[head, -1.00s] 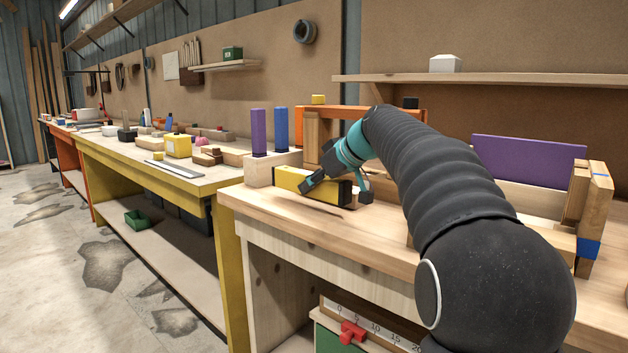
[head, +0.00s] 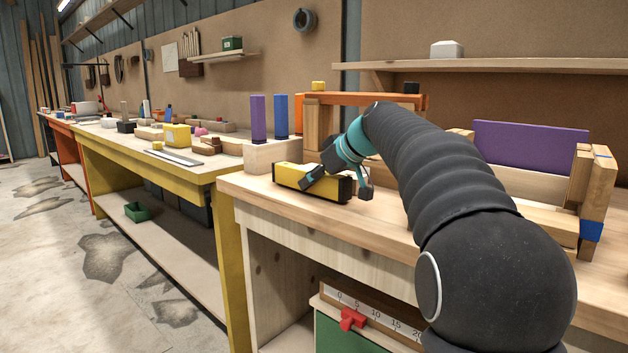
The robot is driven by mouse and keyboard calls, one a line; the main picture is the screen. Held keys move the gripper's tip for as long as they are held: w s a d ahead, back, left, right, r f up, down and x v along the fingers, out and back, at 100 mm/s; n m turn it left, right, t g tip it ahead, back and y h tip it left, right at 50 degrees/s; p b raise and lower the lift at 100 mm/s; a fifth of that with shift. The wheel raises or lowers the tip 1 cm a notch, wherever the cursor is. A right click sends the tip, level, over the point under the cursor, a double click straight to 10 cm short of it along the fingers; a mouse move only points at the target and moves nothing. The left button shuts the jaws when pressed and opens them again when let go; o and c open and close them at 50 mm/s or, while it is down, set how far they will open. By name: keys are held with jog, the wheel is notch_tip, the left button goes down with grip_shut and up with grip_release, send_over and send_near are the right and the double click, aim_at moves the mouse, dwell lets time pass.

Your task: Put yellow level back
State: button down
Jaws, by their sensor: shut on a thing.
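The yellow level (head: 299,177) is a yellow bar with black ends, at the left end of the near wooden workbench (head: 256,200) in the head view. My gripper (head: 335,188) is shut on it, near its right half. The level lies nearly level, close to the bench top; I cannot tell whether it touches the wood. The arm hides part of the bench to the right of the level.
A light wooden block (head: 262,155) with a purple post (head: 258,118) and a blue post (head: 281,116) stands just behind the level. An orange bar (head: 350,98) on wooden uprights is behind my gripper. A purple panel (head: 530,147) stands at right.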

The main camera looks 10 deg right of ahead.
jog(key=shift+f+b, duration=0.3)
jog(key=shift+f, duration=0.05)
jog(key=c, duration=0.7)
grip_release()
